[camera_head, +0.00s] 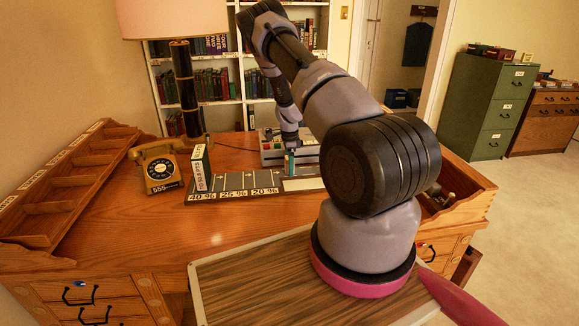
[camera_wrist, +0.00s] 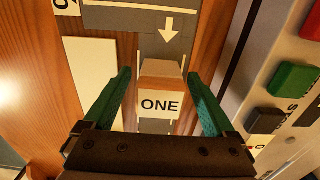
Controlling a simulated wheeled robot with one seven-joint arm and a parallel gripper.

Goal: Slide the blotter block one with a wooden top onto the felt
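The blotter block (camera_wrist: 160,88) has a wooden top and a white front label reading ONE. In the wrist view it stands between the two green fingers of my gripper (camera_wrist: 158,76), with a gap visible on each side. My gripper is open around it and does not visibly grip it. A grey, felt-like strip (camera_wrist: 135,20) with a white arrow and white lines lies beyond the block; I cannot tell for sure that it is the felt. In the head view my gripper (camera_head: 290,163) is small at the back of the desk, and the block cannot be made out.
A device with red, black and green buttons (camera_wrist: 293,80) stands close on the right in the wrist view. A pale card (camera_wrist: 90,75) lies left of the fingers. A percent-marked board (camera_head: 235,182), telephone (camera_head: 160,166) and lamp (camera_head: 184,90) stand on the desk. The desk's front middle is clear.

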